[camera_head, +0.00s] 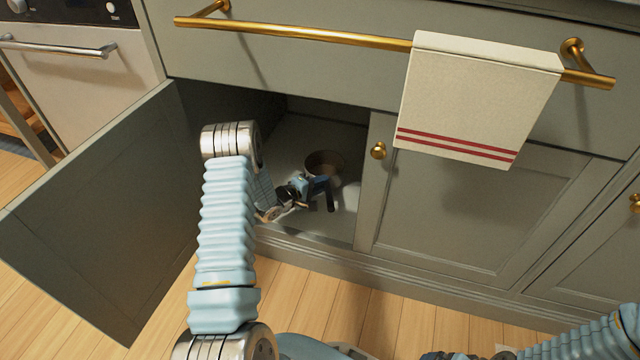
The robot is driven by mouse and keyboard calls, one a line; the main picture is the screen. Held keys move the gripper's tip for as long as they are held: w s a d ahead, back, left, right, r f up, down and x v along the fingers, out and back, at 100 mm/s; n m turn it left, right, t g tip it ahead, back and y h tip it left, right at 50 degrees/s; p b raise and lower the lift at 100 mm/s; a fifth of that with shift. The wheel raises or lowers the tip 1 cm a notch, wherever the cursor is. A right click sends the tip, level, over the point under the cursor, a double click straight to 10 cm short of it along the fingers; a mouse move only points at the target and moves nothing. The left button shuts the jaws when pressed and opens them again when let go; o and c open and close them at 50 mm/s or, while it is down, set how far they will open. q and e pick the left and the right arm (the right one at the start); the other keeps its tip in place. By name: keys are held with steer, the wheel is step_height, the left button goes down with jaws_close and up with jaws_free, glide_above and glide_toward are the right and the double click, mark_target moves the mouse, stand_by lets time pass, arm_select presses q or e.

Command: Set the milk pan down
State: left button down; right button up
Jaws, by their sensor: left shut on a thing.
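The milk pan (325,163) is a small round brownish vessel inside the open lower cabinet, with its dark opening facing up. My left arm reaches in from the left, past the open door. My left gripper (323,192) is inside the cabinet at the near side of the pan, shut on it. The handle and the exact grip are hidden by the fingers. I cannot tell whether the pan's base touches the cabinet floor (345,205). Part of my right arm shows at the bottom right, but its gripper is out of view.
The open cabinet door (95,215) stands out at the left. A closed door (470,205) with a brass knob (378,151) is on the right. Above, a brass rail (300,34) carries a white towel (470,95) with red stripes.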

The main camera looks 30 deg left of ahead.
arm_select(q)
steer(key=shift+f+b, duration=0.4)
steer(key=shift+f, duration=0.05)
steer(key=c, duration=1)
jaws_free()
steer(key=shift+o, duration=0.4)
steer(key=shift+s, duration=0.1)
